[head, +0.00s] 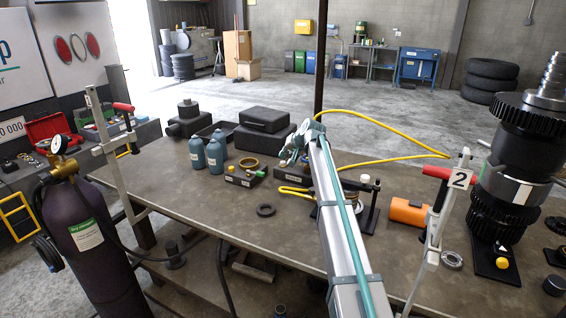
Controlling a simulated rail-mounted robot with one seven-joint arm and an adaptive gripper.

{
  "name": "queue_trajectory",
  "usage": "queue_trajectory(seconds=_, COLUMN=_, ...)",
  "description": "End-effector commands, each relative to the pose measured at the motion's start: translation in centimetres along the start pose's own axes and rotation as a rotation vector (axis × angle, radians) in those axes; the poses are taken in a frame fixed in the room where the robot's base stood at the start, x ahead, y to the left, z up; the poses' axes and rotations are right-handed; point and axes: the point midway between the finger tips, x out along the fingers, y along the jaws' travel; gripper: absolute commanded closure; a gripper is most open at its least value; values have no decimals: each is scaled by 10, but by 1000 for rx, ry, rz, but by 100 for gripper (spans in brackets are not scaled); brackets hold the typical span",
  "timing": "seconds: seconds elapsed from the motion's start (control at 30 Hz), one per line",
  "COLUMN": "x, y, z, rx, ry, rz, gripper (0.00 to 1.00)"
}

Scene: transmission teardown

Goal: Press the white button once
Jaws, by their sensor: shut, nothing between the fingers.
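My arm reaches from the bottom of the head view out over the brown workbench (205,220). My gripper (288,158) is at its far end, above the middle of the bench, and is shut and empty. A black control box (242,178) with small coloured parts on top lies on the bench, left of and below the gripper in the picture. A small white round piece (364,178) shows just right of my arm near a black stand (371,212). I cannot tell for sure which small part is the white button. My arm hides part of the bench behind it.
Blue-grey bottles (215,156), a brass ring (249,163) and black cases (264,118) stand left of my gripper. A yellow hose (390,128) loops behind. The front-left bench is clear.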

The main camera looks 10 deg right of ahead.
Motion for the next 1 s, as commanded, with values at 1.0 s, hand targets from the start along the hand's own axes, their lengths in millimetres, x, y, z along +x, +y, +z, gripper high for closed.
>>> queue_trajectory(seconds=1.0, x=-35, y=-26, z=-26, rx=0, ry=0, rz=0, gripper=100)
